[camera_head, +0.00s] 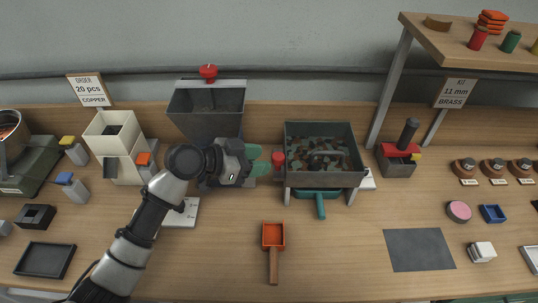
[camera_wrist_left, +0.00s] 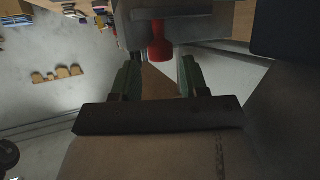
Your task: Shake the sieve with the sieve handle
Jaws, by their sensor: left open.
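The sieve (camera_head: 289,180) is a dark grey box on legs, right of centre in the head view, with mixed dark, green and brownish pieces in it. Its red sieve handle (camera_head: 279,159) sticks out from the left side. My left gripper (camera_head: 266,162) is open and empty just left of the handle, its greenish fingers pointing at it. In the left wrist view the red handle (camera_wrist_left: 160,42) stands ahead of the gap between the fingers (camera_wrist_left: 158,75). The handle appears roughly centred and not gripped. My right gripper is not in view.
A teal tray with a handle (camera_head: 320,207) sits under the sieve. A grey hopper with a red knob (camera_head: 208,73) stands behind my left arm. An orange scoop (camera_head: 273,262) lies in front. A grey mat (camera_head: 418,250) lies at right. The table between scoop and mat is clear.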

